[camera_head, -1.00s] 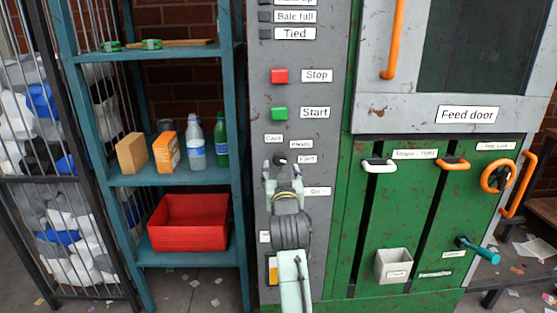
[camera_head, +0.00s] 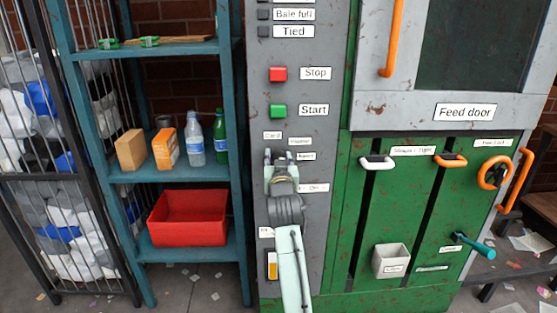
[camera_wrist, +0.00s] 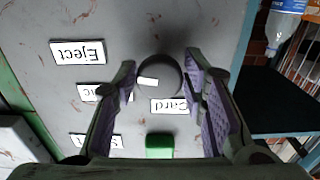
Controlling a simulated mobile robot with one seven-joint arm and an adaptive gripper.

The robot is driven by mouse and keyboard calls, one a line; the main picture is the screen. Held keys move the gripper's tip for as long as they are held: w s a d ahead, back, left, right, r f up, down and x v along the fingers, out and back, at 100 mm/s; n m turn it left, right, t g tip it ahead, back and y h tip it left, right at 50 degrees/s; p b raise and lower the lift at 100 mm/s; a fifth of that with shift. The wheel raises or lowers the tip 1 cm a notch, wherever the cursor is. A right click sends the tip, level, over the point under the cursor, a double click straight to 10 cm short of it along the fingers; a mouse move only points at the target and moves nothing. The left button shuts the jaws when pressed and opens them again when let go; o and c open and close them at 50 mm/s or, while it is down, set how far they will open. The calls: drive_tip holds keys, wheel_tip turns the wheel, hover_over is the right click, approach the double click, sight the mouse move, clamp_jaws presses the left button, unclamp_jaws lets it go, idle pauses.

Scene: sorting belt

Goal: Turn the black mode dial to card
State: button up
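The black mode dial (camera_wrist: 168,68) is a round dark knob on the grey panel in the wrist view. Its white mark lies on the left side of its face, facing the partly hidden label ending in "ic" (camera_wrist: 88,92), not the Card label (camera_wrist: 172,106). The Eject label (camera_wrist: 78,52) is at upper left. My gripper (camera_wrist: 160,76) is open, with one finger on each side of the dial; small gaps seem to remain, and I cannot tell whether either touches. In the head view my gripper (camera_head: 281,157) covers the dial. The Card label (camera_head: 272,135) shows above it.
The green Start button (camera_head: 278,111) and red Stop button (camera_head: 278,74) are above the dial on the same panel. A blue shelf (camera_head: 190,178) with bottles and boxes stands to the left. White and orange handles (camera_head: 378,163) (camera_head: 451,160) are to the right.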

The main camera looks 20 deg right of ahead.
drive_tip(key=c, duration=0.7)
drive_tip(key=shift+d+n+b, duration=0.15)
drive_tip(key=shift+n+b, duration=3.1)
drive_tip(key=shift+n, duration=6.75)
drive_tip(key=o, duration=1.2)
drive_tip(key=shift+r, duration=0.1)
